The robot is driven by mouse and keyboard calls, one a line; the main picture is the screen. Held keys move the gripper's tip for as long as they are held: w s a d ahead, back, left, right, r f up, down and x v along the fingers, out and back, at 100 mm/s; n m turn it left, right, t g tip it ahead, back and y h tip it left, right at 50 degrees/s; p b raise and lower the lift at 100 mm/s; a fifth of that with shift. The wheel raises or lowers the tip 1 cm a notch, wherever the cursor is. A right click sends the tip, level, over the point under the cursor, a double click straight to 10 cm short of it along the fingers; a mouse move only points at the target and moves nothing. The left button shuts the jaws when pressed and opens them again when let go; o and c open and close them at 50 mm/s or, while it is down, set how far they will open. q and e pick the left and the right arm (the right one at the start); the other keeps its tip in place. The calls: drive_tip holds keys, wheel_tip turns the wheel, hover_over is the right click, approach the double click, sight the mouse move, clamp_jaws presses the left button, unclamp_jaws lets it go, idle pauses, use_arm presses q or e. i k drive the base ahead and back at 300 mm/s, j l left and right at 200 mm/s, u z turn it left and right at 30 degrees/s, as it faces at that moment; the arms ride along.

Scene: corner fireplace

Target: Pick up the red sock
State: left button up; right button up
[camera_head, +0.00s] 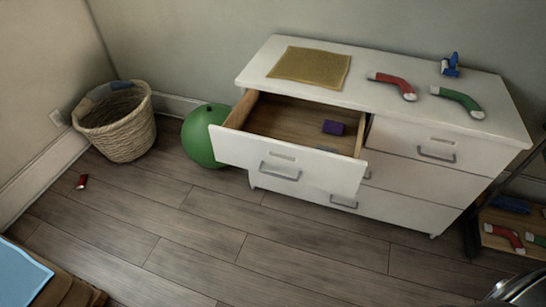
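A red sock (394,83) with white ends lies on top of the white dresser (300,62), right of the middle. A second red sock (502,236) lies on a low wooden shelf at the right edge. A green sock (458,100) lies to the right of the first red sock. Another green sock (537,240) is beside the one on the shelf, partly cut off.
The upper left drawer (290,170) is pulled out, with a small purple block (333,127) inside. A yellow mat (311,67) and a blue object (451,66) are on the dresser. A green ball (204,135) and wicker basket (117,125) stand left. The middle floor is clear.

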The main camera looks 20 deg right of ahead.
sight(408, 93)
drive_tip(key=z, duration=1.35)
drive_tip(key=i+l+u, duration=0.15)
drive_tip(key=i+l, duration=0.15)
drive_tip(key=i+l+u, duration=0.2)
drive_tip(key=l, duration=0.25)
drive_tip(key=i+l+u, duration=0.15)
drive_tip(key=i+l, duration=0.25)
drive_tip(key=i+l+u, duration=0.15)
drive_tip(key=l, duration=0.35)
drive_tip(key=i, duration=0.1)
